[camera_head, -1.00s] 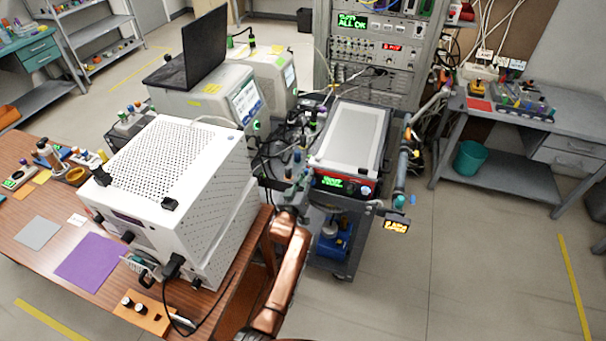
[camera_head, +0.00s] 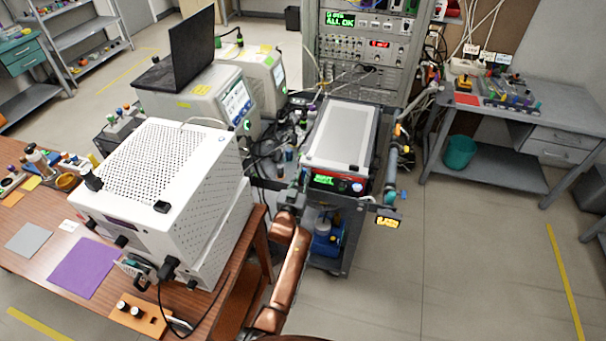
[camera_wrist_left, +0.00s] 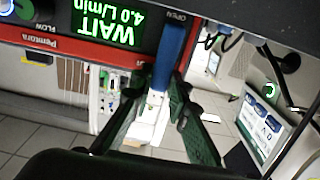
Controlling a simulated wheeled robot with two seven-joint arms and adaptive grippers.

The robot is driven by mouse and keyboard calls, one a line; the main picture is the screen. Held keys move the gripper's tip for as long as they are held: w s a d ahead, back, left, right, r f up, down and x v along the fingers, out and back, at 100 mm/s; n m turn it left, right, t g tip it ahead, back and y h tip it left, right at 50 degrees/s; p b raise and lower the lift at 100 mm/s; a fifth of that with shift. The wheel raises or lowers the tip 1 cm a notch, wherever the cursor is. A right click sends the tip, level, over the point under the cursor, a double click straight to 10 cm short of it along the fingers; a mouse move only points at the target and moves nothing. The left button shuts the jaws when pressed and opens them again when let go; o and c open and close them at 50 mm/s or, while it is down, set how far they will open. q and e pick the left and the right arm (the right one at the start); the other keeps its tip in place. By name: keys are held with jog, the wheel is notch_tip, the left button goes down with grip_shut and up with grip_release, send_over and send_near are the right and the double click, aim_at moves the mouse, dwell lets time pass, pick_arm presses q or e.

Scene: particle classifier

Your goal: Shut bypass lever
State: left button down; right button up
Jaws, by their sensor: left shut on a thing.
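The bypass lever (camera_wrist_left: 172,52) shows in the left wrist view as a blue handle on the front panel of an instrument, beside an "OPEN" label. My left gripper (camera_wrist_left: 162,88) is shut on it, with one dark green finger on each side of the handle. The panel display (camera_wrist_left: 108,20) reads "WAIT 4.0 L/min" in green. In the head view, the instrument (camera_head: 336,182) stands on a cart, and my left gripper (camera_head: 294,192) is at the left end of its front. The lever is too small and covered to make out there. My right gripper is not in view.
A white perforated box (camera_head: 165,165) stands on the wooden table (camera_head: 40,255) left of my left arm. Cables hang behind the gripper. The floor right of the cart is clear.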

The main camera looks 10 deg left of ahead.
pick_arm(q)
jog(key=shift+f, duration=0.1)
jog(key=c, duration=1.8)
grip_release()
jog(key=shift+c, duration=0.2)
notch_tip(320, 180, up, 10)
